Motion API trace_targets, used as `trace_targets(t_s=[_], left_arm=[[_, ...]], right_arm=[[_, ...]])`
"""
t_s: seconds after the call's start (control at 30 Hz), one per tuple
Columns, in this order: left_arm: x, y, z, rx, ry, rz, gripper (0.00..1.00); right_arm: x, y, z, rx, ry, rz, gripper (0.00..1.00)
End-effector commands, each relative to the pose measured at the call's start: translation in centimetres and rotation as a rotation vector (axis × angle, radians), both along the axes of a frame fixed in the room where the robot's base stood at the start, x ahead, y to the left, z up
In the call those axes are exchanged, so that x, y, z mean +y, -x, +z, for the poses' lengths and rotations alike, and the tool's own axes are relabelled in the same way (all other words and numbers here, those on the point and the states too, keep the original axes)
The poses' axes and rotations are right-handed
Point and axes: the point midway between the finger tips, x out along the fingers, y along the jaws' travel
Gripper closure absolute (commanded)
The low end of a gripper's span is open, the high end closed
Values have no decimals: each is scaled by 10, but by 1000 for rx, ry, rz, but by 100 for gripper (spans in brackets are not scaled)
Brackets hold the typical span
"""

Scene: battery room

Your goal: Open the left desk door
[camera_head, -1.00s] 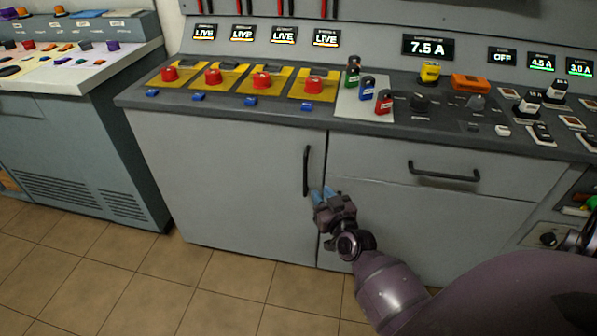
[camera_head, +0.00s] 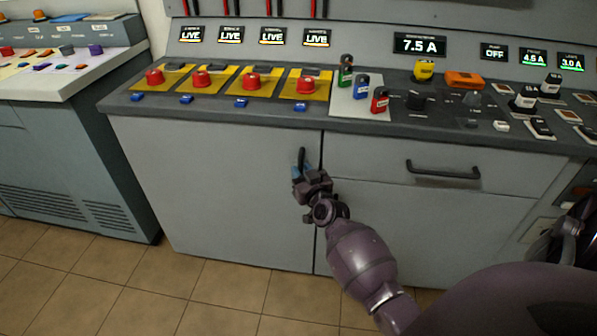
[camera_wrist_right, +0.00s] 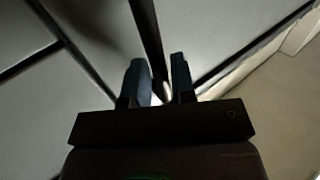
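The left desk door (camera_head: 225,195) is a grey panel under the console, closed flush with the desk front. Its black vertical bar handle (camera_head: 302,155) is near the door's right edge; its lower part is hidden by my right gripper (camera_head: 301,174). In the right wrist view the handle (camera_wrist_right: 148,30) runs down between the two blue fingers of my right gripper (camera_wrist_right: 160,80). The fingers are apart, one on each side of the bar, with narrow gaps showing. My left gripper is out of view.
A drawer with a horizontal black handle (camera_head: 442,170) is right of the door. The console top (camera_head: 300,118) carries red buttons and switches above. A second console (camera_head: 70,150) stands at the left. Tiled floor (camera_head: 215,285) in front of the door is clear.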

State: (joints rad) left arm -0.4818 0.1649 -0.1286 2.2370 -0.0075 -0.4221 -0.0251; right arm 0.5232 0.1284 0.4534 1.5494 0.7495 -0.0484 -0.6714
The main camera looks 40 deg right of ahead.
Motion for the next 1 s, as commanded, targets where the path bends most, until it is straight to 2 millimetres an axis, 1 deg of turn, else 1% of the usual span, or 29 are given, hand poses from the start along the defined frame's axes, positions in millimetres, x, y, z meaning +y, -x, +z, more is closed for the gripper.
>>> trace_targets(t_s=[0.13, 0.43, 0.47, 0.6, 1.0], left_arm=[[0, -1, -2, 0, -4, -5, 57], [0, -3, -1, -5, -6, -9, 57], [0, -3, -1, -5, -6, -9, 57], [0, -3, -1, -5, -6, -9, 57], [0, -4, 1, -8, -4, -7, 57]], right_arm=[[-2, -7, -1, 1, -1, -1, 76], [-3, -8, 0, 0, -1, 0, 76], [-3, -8, 0, 0, -1, 0, 79], [-3, -8, 0, 0, -1, 0, 100], [-1, -8, 1, -1, -2, -3, 100]])
